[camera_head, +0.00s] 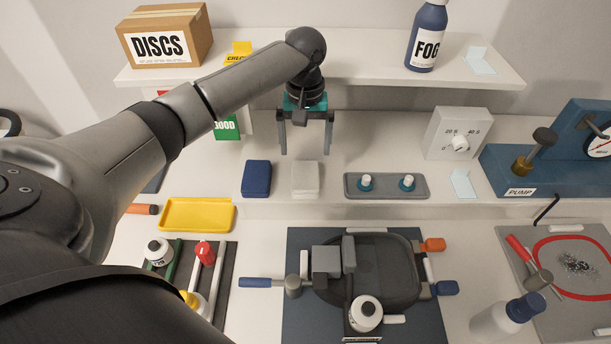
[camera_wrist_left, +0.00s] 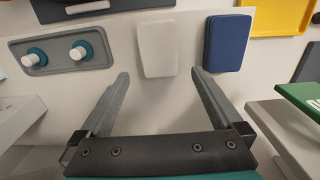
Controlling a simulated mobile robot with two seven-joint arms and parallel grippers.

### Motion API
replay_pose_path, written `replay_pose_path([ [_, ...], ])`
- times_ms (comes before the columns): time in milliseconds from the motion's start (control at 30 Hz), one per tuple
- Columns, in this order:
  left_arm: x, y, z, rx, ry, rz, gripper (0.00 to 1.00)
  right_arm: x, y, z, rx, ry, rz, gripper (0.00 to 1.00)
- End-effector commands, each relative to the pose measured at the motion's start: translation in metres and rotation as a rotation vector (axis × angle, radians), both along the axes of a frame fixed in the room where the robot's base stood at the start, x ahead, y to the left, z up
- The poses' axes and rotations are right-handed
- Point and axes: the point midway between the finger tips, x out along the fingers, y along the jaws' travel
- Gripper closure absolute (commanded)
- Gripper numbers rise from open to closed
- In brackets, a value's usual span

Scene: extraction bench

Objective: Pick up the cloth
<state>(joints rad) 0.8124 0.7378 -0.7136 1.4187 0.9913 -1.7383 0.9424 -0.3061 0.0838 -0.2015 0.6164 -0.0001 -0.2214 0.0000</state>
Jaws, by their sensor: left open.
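A white, flat, rounded block that looks like the folded cloth (camera_head: 305,179) lies on the lower shelf in the head view. It also shows at the top middle of the left wrist view (camera_wrist_left: 156,50). My left gripper (camera_head: 305,150) hangs jaws-down above and just behind it, open and empty. In the left wrist view the fingertips (camera_wrist_left: 160,76) are spread wider than the cloth and stand apart from it. A dark blue pad (camera_head: 256,179) lies just left of the cloth in the head view. My right gripper is not in view.
A grey tray with two white-topped teal pegs (camera_head: 386,186) lies right of the cloth. A white dial box (camera_head: 458,134) stands farther right. A yellow tray (camera_head: 197,214) is at front left. The upper shelf (camera_head: 370,70) runs behind my gripper, with a blue FOG bottle (camera_head: 427,36).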

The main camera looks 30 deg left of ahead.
Motion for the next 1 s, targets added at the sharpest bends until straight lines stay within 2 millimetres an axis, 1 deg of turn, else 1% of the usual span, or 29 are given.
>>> replay_pose_path([
  [33,-0.001,0.0,-0.009,0.0,0.004,0.0,0.0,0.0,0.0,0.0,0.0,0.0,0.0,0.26],
  [100,0.0,0.0,-0.017,0.001,0.002,0.001,0.0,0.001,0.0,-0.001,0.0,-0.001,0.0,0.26],
  [333,0.0,0.0,-0.033,0.0,0.001,0.001,0.0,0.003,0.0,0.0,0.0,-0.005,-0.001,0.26],
  [500,0.0,0.0,-0.06,0.001,0.003,0.0,0.0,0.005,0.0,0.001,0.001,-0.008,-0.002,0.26],
  [600,0.001,0.0,-0.072,0.0,0.001,0.0,0.0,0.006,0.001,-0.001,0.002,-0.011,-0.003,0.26],
  [700,0.001,0.0,-0.077,0.001,-0.001,0.0,0.0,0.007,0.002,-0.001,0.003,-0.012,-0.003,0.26],
  [900,0.001,0.0,-0.077,0.001,-0.001,-0.001,0.0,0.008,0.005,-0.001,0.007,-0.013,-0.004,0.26],
  [933,0.001,0.0,-0.077,0.001,-0.001,-0.001,0.02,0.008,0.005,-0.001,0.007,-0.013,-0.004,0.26],
  [1000,0.001,0.0,-0.077,0.001,-0.001,-0.001,0.1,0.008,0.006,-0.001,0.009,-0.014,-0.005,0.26],
])
